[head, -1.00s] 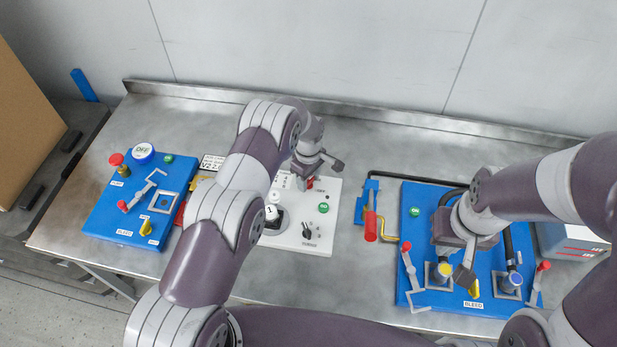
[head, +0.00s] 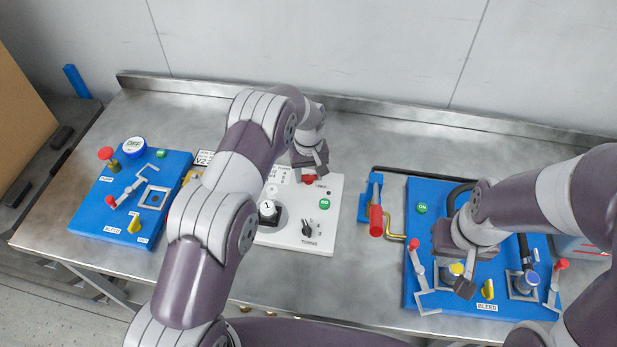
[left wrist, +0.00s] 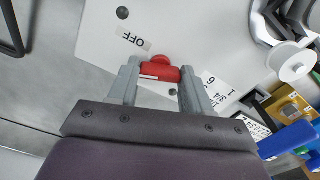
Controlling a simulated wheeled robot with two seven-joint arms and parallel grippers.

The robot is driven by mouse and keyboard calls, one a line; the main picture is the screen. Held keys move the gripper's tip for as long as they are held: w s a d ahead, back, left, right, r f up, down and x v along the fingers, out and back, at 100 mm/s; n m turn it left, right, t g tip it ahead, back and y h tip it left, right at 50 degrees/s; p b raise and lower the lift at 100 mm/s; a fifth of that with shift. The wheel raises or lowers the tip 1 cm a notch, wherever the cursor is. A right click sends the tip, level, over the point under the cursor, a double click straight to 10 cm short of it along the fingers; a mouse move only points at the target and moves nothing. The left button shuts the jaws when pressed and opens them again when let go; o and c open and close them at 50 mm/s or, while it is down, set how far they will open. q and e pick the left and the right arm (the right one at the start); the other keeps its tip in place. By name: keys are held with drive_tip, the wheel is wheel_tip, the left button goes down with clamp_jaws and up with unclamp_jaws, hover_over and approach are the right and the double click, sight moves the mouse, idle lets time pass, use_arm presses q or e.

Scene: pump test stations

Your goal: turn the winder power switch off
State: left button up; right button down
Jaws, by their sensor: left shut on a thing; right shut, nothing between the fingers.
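The winder's white panel (head: 297,232) lies mid-bench. Its red power switch (head: 309,179) is at the panel's far edge, beside an OFF label (left wrist: 134,40) that shows in the left wrist view. My left gripper (head: 315,167) is over the switch. In the left wrist view the red switch (left wrist: 160,72) sits between the two grey fingers, which are shut on it. The fingers hide part of the switch in the head view, and I cannot tell its position. My right gripper (head: 466,287) is shut and empty over the right blue panel.
The winder panel also carries a green button (head: 325,203), a black selector (head: 307,229) and a white-topped knob (head: 268,208). A left blue panel (head: 110,207) and a right blue panel (head: 420,240) flank it. A red-handled lever (head: 376,220) stands between the white and right panels.

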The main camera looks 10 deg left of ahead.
use_arm(q)
drive_tip(key=shift+m+b, duration=0.85)
drive_tip(key=shift+m, duration=1.15)
drive_tip(key=o, duration=1.1)
drive_tip(key=shift+c, duration=0.2)
drive_tip(key=shift+r, duration=0.15)
wheel_tip(320, 180, up, 8)
drive_tip(key=shift+b, duration=0.45)
wheel_tip(320, 180, up, 5)
drive_tip(key=p, duration=0.5)
hover_over(309, 175)
drive_tip(key=shift+f+b, duration=0.25)
drive_tip(key=shift+b, duration=0.05)
